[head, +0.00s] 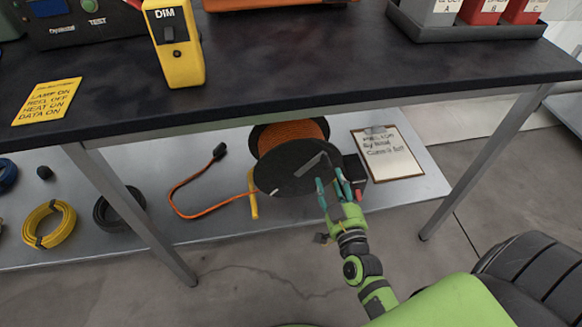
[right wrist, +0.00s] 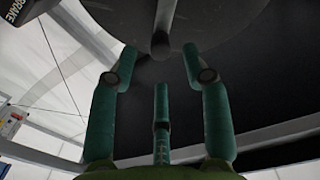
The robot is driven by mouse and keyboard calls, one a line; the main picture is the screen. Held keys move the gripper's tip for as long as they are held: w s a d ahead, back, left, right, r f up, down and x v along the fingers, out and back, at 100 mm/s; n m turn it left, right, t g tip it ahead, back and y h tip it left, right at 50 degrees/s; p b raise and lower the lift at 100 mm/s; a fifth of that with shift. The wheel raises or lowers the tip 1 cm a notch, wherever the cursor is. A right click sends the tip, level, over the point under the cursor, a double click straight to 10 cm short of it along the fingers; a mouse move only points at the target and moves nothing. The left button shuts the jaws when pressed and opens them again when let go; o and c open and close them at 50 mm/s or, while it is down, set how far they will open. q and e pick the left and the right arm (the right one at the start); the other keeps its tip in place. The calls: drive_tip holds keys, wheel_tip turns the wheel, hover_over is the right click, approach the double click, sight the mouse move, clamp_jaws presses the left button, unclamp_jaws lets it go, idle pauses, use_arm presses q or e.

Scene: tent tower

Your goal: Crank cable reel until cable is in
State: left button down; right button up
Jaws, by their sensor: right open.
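The cable reel stands on the lower shelf in the head view, with a dark round side disc (head: 285,177) and orange cable (head: 290,134) wound behind it. A grey crank bar (head: 311,164) lies across the disc. A length of loose orange cable (head: 185,212) curves over the shelf to a black plug (head: 219,151). My right gripper (head: 334,184) is open at the disc's right side. In the right wrist view, its teal fingers (right wrist: 158,72) spread below a grey crank handle (right wrist: 160,42), which appears not to be gripped. My left gripper is not in view.
The dark table top (head: 290,70) overhangs the shelf (head: 395,195). A table leg (head: 140,215) stands left of the reel. A black box (head: 354,172) and a clipboard (head: 388,153) lie right of it. Coiled cables, including a yellow one (head: 48,240), lie left.

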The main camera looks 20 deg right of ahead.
sight(328, 169)
drive_tip(key=b+x, duration=0.1)
drive_tip(key=x, duration=0.5)
drive_tip(key=shift+w+d+r, duration=0.1)
drive_tip(key=shift+w+d, duration=0.05)
drive_tip(key=shift+w, duration=0.2)
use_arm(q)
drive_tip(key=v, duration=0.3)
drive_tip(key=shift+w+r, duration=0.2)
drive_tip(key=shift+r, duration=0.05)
use_arm(e)
drive_tip(key=shift+c, duration=0.4)
clamp_jaws()
